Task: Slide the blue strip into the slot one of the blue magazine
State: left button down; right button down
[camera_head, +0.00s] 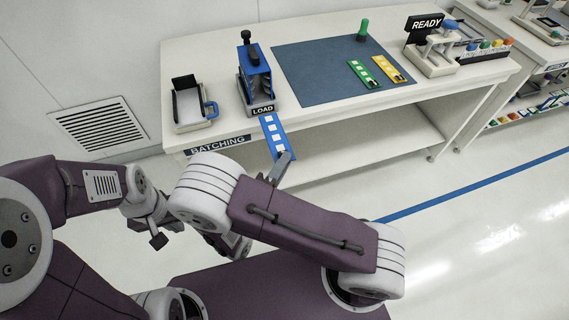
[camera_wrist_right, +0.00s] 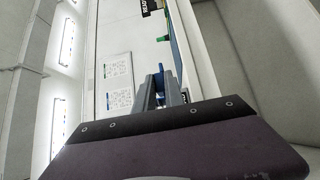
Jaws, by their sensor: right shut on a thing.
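The blue strip (camera_head: 275,136) with white squares reaches over the table's front edge, tilted, its far end just below the LOAD label. The blue magazine (camera_head: 257,84) stands upright on the table behind that label. I cannot tell whether the strip's far end is inside a slot. My right gripper (camera_head: 284,158) is shut on the strip's near end; its grey fingers also show in the right wrist view (camera_wrist_right: 162,90), where the strip is not clearly seen. My left gripper (camera_head: 156,232) hangs low at the left, away from the table, its fingers too unclear to judge.
A tray with a blue handle (camera_head: 193,104) stands left of the magazine. A READY fixture (camera_head: 432,60) stands at the right.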

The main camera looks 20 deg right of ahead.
aim_at(267, 123)
jog(key=shift+w, duration=2.25)
jog(key=shift+b, duration=0.4)
jog(key=shift+w+a+b, duration=0.1)
jog(key=shift+w+b, duration=0.3)
jog(key=shift+w, duration=1.2)
jog(key=shift+w+b, duration=0.85)
jog(key=shift+w, duration=1.85)
jog(key=shift+w+a+b, duration=0.15)
jog(key=shift+w+b, duration=0.35)
jog(key=shift+w, duration=0.95)
jog(key=shift+w, duration=0.1)
